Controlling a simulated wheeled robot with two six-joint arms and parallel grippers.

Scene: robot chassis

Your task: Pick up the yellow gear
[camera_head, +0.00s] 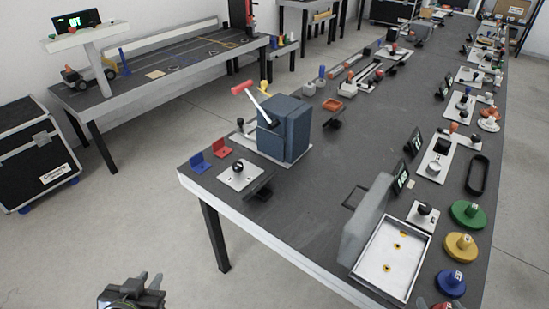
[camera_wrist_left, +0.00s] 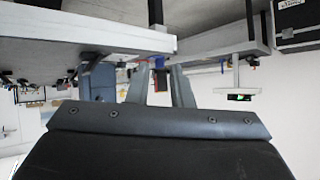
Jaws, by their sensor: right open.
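The yellow gear (camera_head: 460,246) lies on the right part of the long dark table in the head view. It is a round disc with a raised hub, between the green gear (camera_head: 468,213) and the blue gear (camera_head: 450,281). My left gripper (camera_head: 149,277) is off the table's near left side, at the bottom left, far from the gears. Its two fingers stand apart with nothing between them in the left wrist view (camera_wrist_left: 160,87). Only the tips of my right gripper (camera_head: 435,304) show at the bottom edge, close to the blue gear and below the yellow one; most of it is cut off.
A white tray (camera_head: 420,240) with a raised translucent lid (camera_head: 365,222) stands left of the gears. A blue box with a red-handled lever (camera_head: 285,132) stands further left. A black oval ring (camera_head: 478,174) lies beyond the green gear. The near middle of the table is clear.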

